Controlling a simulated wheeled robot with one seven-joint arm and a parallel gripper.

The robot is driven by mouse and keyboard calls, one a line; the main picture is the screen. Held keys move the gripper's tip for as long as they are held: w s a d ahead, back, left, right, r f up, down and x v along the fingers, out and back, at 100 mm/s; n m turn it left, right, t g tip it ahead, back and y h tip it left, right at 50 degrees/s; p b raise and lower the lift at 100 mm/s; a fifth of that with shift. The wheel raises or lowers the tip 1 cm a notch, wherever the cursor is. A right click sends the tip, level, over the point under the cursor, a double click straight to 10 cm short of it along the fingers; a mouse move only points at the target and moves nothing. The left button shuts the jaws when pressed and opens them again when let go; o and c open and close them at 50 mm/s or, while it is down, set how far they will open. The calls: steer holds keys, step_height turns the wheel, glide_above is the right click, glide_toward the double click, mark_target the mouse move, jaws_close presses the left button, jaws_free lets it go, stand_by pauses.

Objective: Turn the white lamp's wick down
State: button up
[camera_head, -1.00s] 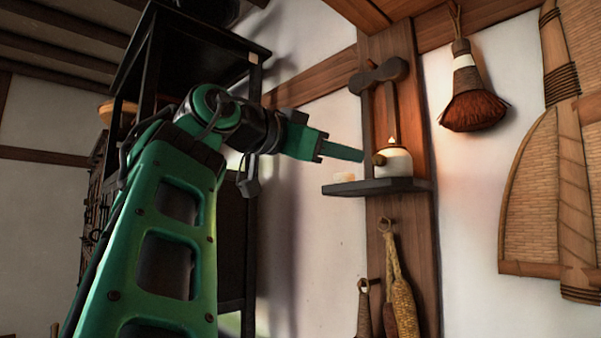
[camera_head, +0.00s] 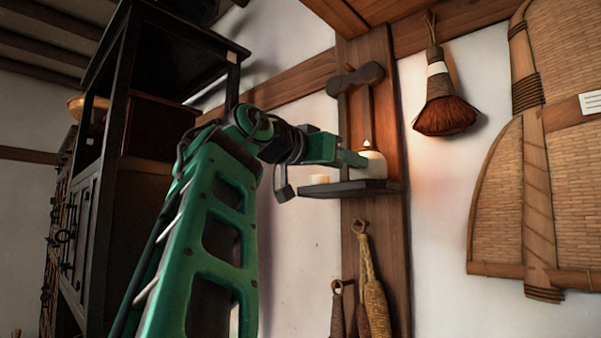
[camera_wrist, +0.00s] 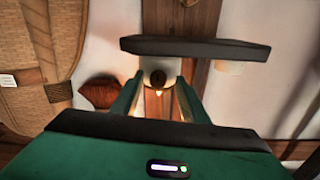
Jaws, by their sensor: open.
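The white lamp (camera_head: 374,166) stands on a dark wall shelf (camera_head: 350,188), with a small flame at its top. My gripper (camera_head: 358,159) is at the lamp's front left and hides its wick knob in the head view. The wrist view is upside down. There the lamp's white body (camera_wrist: 148,66) hangs below the shelf (camera_wrist: 195,49), with the round brass knob (camera_wrist: 158,77) on its near side. My open gripper (camera_wrist: 159,84) has one finger on each side of the knob, with gaps showing. I cannot tell whether the fingertips reach past the knob.
A small pale block (camera_head: 319,179) sits on the shelf, left of the lamp. A brush (camera_head: 446,110) and woven basketwork (camera_head: 505,200) hang at the right. Corn cobs (camera_head: 376,308) hang below the shelf. A tall dark cabinet (camera_head: 150,180) stands at the left.

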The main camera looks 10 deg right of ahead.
steer(key=shift+w+d, duration=0.25)
steer(key=shift+d, duration=0.2)
jaws_close()
steer(key=shift+a+m, duration=0.1)
steer(key=shift+m, duration=0.3)
steer(key=shift+r, duration=0.1)
jaws_free()
